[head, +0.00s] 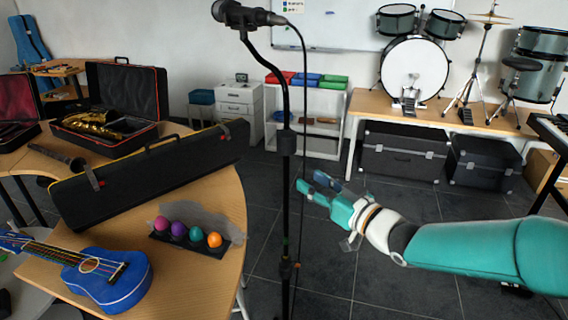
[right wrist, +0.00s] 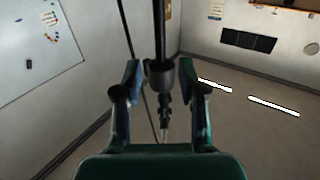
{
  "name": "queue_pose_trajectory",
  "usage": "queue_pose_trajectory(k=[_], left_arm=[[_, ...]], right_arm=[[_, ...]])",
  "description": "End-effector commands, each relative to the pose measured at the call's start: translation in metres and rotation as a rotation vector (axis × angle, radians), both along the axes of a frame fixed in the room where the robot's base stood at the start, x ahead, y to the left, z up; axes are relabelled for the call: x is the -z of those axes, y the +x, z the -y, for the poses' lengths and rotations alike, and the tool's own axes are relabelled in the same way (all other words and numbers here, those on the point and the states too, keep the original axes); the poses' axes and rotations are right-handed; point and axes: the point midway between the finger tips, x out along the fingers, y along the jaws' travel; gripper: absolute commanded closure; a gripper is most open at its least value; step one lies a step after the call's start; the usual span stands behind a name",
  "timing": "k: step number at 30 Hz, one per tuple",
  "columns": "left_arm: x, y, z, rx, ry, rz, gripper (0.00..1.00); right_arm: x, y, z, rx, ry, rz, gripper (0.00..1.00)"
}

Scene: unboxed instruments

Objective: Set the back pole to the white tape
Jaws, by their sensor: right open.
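The black pole of a microphone stand (head: 285,205) rises upright in the middle of the head view. A thicker dark collar (head: 286,142) sits partway up it. Small orange and green marks show low on the pole; I cannot make out white tape. My right gripper (head: 313,188) is open just right of the pole, below the collar, its fingers pointing left. In the right wrist view the pole and a dark collar (right wrist: 160,76) appear between the spread fingers of this gripper (right wrist: 160,82), without visible contact. My left gripper is not in view.
The microphone (head: 243,14) tops the stand, and its cable hangs beside the pole. A wooden table (head: 190,285) at left holds a blue ukulele (head: 105,278), a long black case (head: 140,172) and several coloured eggs. Drums stand at the back right. Floor around the pole looks clear.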

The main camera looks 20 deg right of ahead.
Motion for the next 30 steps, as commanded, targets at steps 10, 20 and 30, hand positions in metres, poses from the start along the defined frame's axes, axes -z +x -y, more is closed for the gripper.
queue_pose_trajectory(k=[10, 20, 30], left_arm=[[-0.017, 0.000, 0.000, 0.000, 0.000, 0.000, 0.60], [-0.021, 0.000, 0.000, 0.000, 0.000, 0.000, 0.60], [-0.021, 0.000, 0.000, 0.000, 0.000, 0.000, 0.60]], right_arm=[[-0.001, 0.065, -0.027, -0.001, 0.001, -0.002, 0.59], [0.001, 0.087, -0.035, 0.002, 0.000, -0.002, 0.59], [0.000, 0.087, -0.035, 0.002, 0.001, -0.001, 0.76]])
